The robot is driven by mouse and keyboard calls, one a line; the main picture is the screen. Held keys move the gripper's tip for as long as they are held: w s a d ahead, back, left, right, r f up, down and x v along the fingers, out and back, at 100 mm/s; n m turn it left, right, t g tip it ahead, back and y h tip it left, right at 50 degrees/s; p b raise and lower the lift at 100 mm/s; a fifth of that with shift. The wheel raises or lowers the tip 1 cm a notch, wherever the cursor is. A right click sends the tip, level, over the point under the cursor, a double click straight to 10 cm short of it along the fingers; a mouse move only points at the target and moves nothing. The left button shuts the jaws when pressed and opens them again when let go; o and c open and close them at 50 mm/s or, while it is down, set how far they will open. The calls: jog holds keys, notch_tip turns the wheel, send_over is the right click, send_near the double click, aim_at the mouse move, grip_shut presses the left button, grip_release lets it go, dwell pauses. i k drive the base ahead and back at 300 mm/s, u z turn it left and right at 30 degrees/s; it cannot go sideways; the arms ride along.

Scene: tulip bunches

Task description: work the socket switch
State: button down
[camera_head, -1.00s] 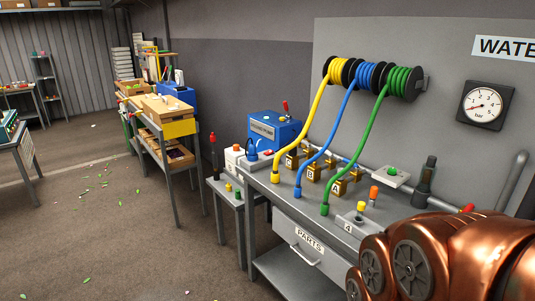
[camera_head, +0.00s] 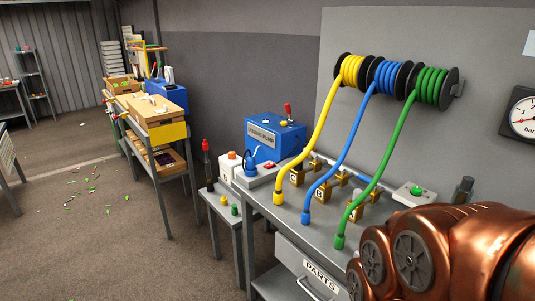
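A grey socket block (camera_head: 258,176) lies at the far left end of the workbench, in front of the blue pump (camera_head: 273,138). A blue plug with a cord sits at its left part. A small red switch (camera_head: 270,165) shows on its right part; its position is too small to tell. My copper-coloured arm fills the lower right of the head view. My gripper is not in view, so whether it is open or shut does not show.
Yellow, blue and green hoses (camera_head: 368,132) hang from wall reels to the workbench (camera_head: 281,212), near brass valves (camera_head: 322,191). A white box (camera_head: 229,167) stands left of the socket block. A low side table (camera_head: 219,206) adjoins the bench.

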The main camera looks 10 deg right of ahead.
aim_at(272, 163)
jog(key=u, duration=0.5)
jog(key=i, duration=1.25)
jog(key=u, duration=0.6)
